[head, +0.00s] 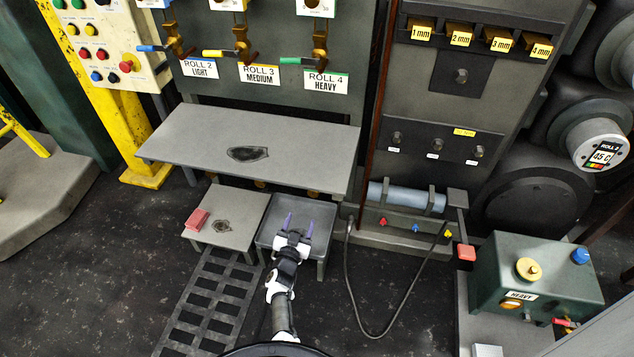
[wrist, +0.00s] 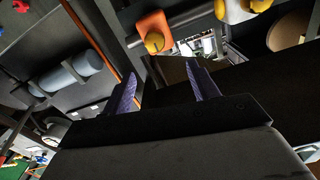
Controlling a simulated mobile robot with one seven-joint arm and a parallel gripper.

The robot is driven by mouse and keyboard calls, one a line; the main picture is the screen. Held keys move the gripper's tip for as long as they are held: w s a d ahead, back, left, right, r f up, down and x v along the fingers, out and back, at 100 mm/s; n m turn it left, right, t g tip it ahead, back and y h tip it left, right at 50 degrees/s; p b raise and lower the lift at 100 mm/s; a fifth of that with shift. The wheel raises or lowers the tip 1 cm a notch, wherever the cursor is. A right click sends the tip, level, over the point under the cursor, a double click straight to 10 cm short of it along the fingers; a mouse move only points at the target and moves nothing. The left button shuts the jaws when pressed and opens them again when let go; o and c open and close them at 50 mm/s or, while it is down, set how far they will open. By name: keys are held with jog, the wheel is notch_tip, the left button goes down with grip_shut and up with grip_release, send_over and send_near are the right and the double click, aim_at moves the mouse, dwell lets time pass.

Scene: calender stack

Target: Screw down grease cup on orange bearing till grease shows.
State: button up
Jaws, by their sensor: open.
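In the wrist view, an orange block (wrist: 155,26), which looks like the orange bearing, sits ahead of my gripper near the top. A round yellow cup (wrist: 154,42) is on the block's near face. How far the cup is screwed in cannot be told, and I see no clear grease. My gripper (wrist: 162,84) is open and empty, its two purple-grey fingers apart and short of the cup. In the head view, my gripper (head: 298,222) is above a low grey tray stand. The orange bearing is not clearly visible there; the grey tabletop hides most of what is beneath it.
The grey tabletop (head: 190,140) overhangs behind my gripper. A low stand (head: 245,232) with a red block (head: 197,219) is left of the tray stand (head: 322,214). A blue-grey cylinder (head: 405,197) and a hanging black cable (head: 352,285) are to the right. Other yellow cups (wrist: 230,10) show in the wrist view.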

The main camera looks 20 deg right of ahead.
aim_at(313, 194)
jog(key=b+x, duration=0.3)
jog(key=x, duration=0.1)
jog(key=f+b+x, duration=0.1)
jog(key=b+x, duration=0.2)
jog(key=x, duration=0.1)
jog(key=b+x, duration=0.4)
jog(key=shift+d+f, duration=0.15)
jog(key=shift+d, duration=0.4)
jog(key=shift+w+d+r+b, duration=0.25)
jog(key=shift+w+d+b, duration=0.25)
jog(key=shift+w+b, duration=0.15)
jog(key=shift+c, duration=0.3)
jog(key=c, duration=0.9)
